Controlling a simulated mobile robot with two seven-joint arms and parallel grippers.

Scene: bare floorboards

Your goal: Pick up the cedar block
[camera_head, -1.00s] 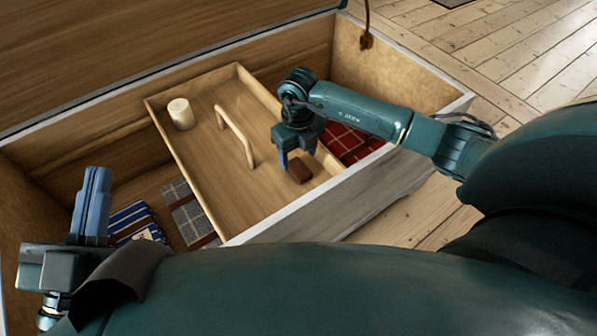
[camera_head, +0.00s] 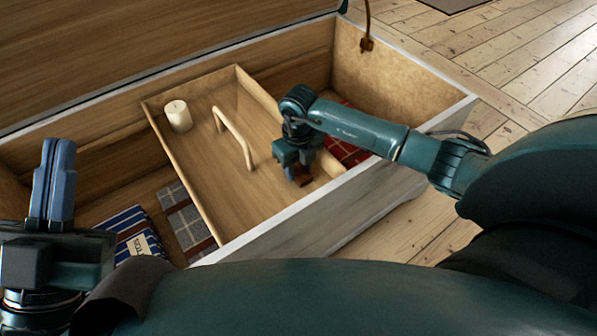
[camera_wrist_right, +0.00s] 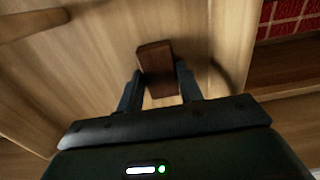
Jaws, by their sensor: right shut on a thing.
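The cedar block (camera_wrist_right: 157,68) is a small reddish-brown block on the floor of the wooden tray (camera_head: 196,203), near the tray's right side. My right gripper (camera_wrist_right: 158,90) is shut on it, with one finger on each side in the right wrist view. In the head view, the right gripper (camera_head: 298,172) covers most of the block (camera_head: 303,183). I cannot tell whether the block is clear of the tray floor. My left gripper (camera_head: 53,185) points upward at the left, away from the block. Its fingers look close together and hold nothing visible.
The tray sits inside a wooden chest (camera_head: 400,90) and has an arched wooden handle (camera_head: 232,138). A cream candle (camera_head: 178,116) stands in its far left corner. Folded blankets lie below: blue striped (camera_head: 130,228), grey plaid (camera_head: 184,215) and red plaid (camera_head: 342,150).

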